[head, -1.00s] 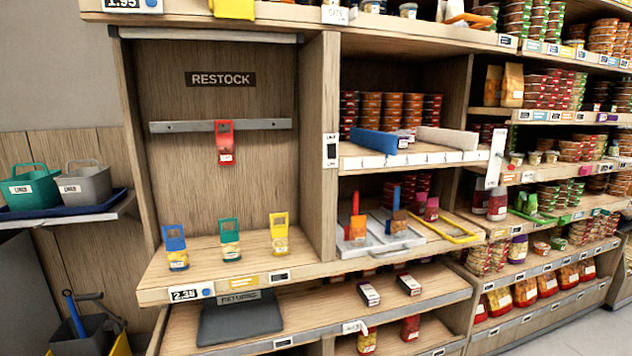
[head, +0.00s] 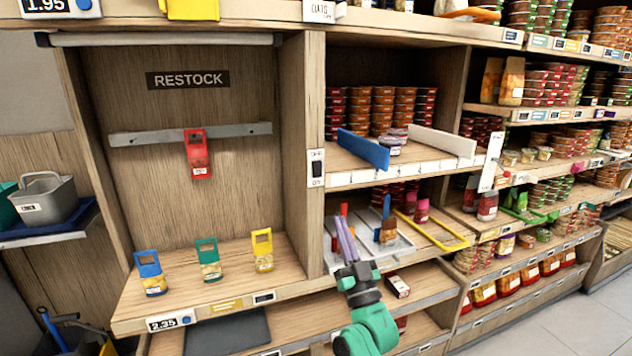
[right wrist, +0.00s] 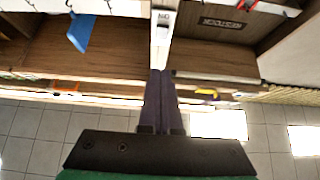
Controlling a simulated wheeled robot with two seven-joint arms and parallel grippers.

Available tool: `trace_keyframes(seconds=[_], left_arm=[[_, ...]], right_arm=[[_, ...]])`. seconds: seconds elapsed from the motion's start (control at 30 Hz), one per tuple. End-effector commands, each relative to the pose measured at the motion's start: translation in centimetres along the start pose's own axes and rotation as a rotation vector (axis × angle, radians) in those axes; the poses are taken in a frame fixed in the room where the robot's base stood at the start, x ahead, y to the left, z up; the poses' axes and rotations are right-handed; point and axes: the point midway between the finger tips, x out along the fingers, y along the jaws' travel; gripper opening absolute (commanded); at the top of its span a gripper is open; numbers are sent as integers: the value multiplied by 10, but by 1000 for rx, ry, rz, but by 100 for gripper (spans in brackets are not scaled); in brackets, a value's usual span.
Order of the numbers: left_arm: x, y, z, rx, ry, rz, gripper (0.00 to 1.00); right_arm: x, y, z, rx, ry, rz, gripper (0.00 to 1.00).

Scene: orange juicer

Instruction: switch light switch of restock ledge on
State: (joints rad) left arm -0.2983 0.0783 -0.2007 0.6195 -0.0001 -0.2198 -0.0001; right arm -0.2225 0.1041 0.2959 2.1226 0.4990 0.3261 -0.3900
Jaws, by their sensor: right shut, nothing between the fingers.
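The light switch (head: 317,168) is a white plate with a dark rocker on the front of the upright post at the right of the restock ledge (head: 215,287). It also shows in the right wrist view (right wrist: 163,20), at the top middle. My right gripper (head: 341,224) is shut and empty, its purple-grey fingers pointing up, below and slightly right of the switch. In the right wrist view the fingertips (right wrist: 160,74) point towards the post, apart from the switch in the picture. My left gripper is not in view.
Blue (head: 150,271), green (head: 208,258) and yellow (head: 262,248) tagged packs stand on the ledge. A red one (head: 197,153) hangs on the metal rail. A blue divider (head: 363,149) stands on the shelf right of the post. Trays with tools lie behind my right gripper.

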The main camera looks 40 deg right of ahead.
Motion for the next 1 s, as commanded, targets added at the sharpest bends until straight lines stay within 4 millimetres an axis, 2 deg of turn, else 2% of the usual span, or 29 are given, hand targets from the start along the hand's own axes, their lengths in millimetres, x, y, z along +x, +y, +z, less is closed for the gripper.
trace_keyframes(seconds=[0.17,0.27,0.7,0.8,1.0], left_arm=[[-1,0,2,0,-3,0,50],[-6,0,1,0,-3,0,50],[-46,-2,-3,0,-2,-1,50],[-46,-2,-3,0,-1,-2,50],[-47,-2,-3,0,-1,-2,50]], right_arm=[[2,0,1,0,-2,-1,0],[11,0,0,1,-2,-2,0],[104,-1,-3,0,-2,-2,0],[116,-1,14,-1,-5,-4,0],[128,-1,29,-1,-4,-2,0]])
